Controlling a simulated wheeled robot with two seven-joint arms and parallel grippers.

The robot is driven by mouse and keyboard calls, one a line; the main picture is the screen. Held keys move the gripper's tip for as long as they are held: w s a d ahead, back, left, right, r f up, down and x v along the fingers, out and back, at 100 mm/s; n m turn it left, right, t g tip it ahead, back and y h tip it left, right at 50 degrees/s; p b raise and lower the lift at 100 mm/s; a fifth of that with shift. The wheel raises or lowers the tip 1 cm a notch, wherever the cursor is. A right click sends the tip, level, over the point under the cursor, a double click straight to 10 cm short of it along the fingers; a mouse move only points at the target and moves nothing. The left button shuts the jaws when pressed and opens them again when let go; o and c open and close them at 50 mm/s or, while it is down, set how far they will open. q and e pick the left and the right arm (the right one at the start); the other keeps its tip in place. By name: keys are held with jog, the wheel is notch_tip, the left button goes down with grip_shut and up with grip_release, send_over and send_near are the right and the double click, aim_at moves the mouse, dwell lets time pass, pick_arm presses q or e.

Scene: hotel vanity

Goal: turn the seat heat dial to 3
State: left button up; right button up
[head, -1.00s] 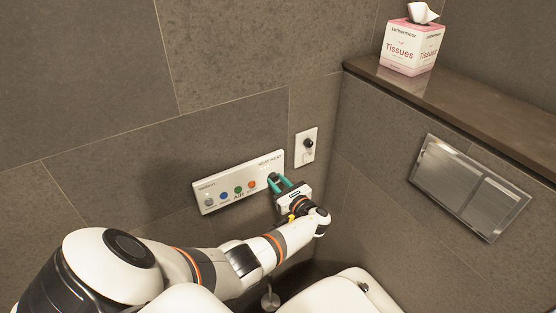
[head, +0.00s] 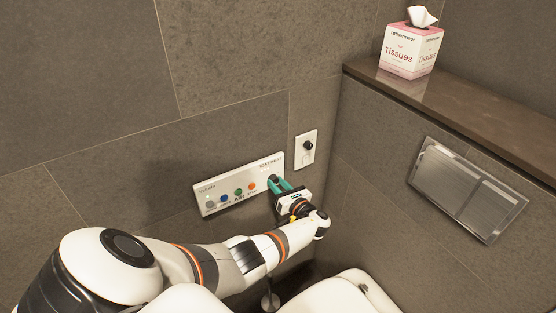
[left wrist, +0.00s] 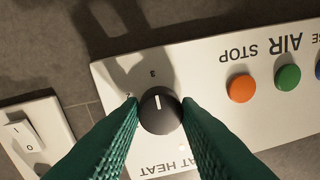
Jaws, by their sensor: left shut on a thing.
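The seat heat dial (left wrist: 160,112) is a dark round knob on the white control panel (left wrist: 215,125). In the left wrist view the panel appears upside down. The dial's white pointer line points up in that picture, roughly toward the printed 3. My left gripper (left wrist: 161,116) has its two teal fingers shut on the dial, one on each side. In the head view the left gripper (head: 281,184) reaches the right end of the panel (head: 236,184), and its fingers partly cover the dial. My right gripper is not in view.
Several coloured buttons (head: 238,193) sit left of the dial in the head view. A white switch plate (head: 305,149) is on the wall just above right. A metal flush plate (head: 468,190) is on the right wall, below a shelf with a tissue box (head: 411,48).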

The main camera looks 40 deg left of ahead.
pick_arm(q)
jog(key=o, duration=1)
jog(key=shift+c, duration=0.2)
jog(key=v, duration=1.2)
